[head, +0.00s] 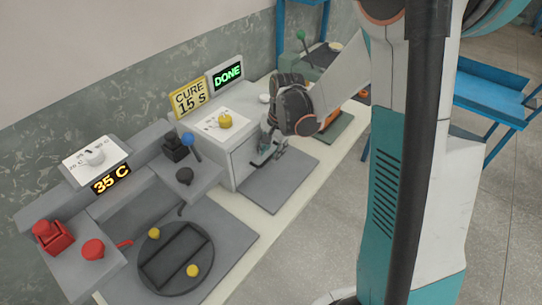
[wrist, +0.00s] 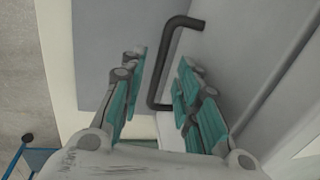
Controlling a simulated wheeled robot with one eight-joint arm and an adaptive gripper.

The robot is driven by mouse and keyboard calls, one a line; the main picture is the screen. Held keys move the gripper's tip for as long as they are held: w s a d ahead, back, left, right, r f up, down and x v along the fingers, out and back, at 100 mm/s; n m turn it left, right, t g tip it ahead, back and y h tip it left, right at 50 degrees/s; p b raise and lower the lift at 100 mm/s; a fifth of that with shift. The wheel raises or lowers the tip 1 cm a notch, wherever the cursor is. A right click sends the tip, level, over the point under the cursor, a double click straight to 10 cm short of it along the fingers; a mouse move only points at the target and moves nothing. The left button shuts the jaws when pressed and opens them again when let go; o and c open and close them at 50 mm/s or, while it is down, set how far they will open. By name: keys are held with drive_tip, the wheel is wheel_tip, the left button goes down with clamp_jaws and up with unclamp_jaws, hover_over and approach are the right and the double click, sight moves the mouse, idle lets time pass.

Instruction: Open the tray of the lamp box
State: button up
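The lamp box (head: 240,115) is a pale box on the bench, with a yellow knob (head: 225,120) on top and its front facing the bench edge. My gripper (head: 266,152) is low at its front. In the wrist view, a dark bar handle (wrist: 159,62) stands off a pale front face (wrist: 235,65). My gripper (wrist: 162,68) is open there, one finger on each side of the handle, with gaps visible between fingers and bar. I cannot tell the tray's edges from the box front, and my gripper covers part of it in the head view.
A yellow "CURE 15 S" sign (head: 188,98) and a green "DONE" display (head: 227,74) stand behind the box. A grey mat (head: 285,180) lies clear in front. At left are a "35 C" station (head: 110,179) and a round dark plate (head: 176,257).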

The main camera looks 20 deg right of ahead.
drive_tip(key=shift+w+f, duration=0.1)
drive_tip(key=shift+f, duration=0.6)
clamp_jaws()
drive_tip(key=s+d, duration=0.2)
drive_tip(key=s, duration=0.2)
drive_tip(key=s+d, duration=0.3)
drive_tip(key=s, duration=0.1)
drive_tip(key=s+d, duration=0.2)
drive_tip(key=s, duration=0.3)
drive_tip(key=shift+d+b, duration=0.2)
drive_tip(key=shift+b, duration=0.15)
unclamp_jaws()
